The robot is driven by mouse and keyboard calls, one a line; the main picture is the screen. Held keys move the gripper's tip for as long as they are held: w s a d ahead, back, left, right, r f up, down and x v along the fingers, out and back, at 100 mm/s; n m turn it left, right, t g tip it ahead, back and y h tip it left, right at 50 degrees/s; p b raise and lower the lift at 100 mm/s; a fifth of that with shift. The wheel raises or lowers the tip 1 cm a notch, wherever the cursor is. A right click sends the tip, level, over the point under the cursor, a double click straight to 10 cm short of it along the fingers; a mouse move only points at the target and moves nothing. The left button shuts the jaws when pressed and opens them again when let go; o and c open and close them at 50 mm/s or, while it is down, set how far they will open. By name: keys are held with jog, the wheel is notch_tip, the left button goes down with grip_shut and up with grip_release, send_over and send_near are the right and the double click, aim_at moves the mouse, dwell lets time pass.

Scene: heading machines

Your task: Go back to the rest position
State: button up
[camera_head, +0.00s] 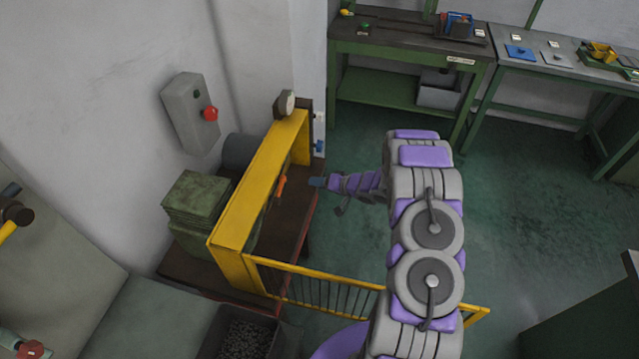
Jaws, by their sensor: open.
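My arm, grey with purple pads, rises from the bottom of the head view and bends left at its far end. My gripper (317,182) is at the left end of the purple wrist, beside the right side of the yellow machine frame (262,190). It is small in the picture; it is open, and I see nothing held in it. I cannot tell whether it touches the frame. An orange handle (281,187) sits on the machine just left of it.
A yellow railing (335,284) runs below my gripper. Green workbenches (400,40) stand at the back. A bin of small parts (244,338) is at the bottom. Green floor (540,190) is clear to the right.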

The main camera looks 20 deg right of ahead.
jog(key=w+d+r+h, duration=0.2)
jog(key=d+r+h, duration=0.2)
jog(key=d+r, duration=0.1)
jog(key=s+d+r+g+h+b, duration=0.25)
jog(key=s+r+h, duration=0.6)
jog(key=r, duration=0.65)
jog(key=s+a+r+n+g+y, duration=0.1)
jog(key=s+a, duration=0.5)
jog(key=s, duration=0.8)
jog(key=s+a+r+n+g+y+b, duration=0.1)
jog(key=s+a+g, duration=0.4)
jog(key=s, duration=0.8)
jog(key=s+a+r+n+g+y+b, duration=0.1)
jog(key=s+a+r+n+g+y, duration=0.1)
jog(key=s+a, duration=0.7)
jog(key=s+r+g+y, duration=0.1)
jog(key=s+r, duration=0.1)
jog(key=s, duration=0.3)
jog(key=shift+s+r, duration=0.25)
jog(key=shift+s, duration=0.1)
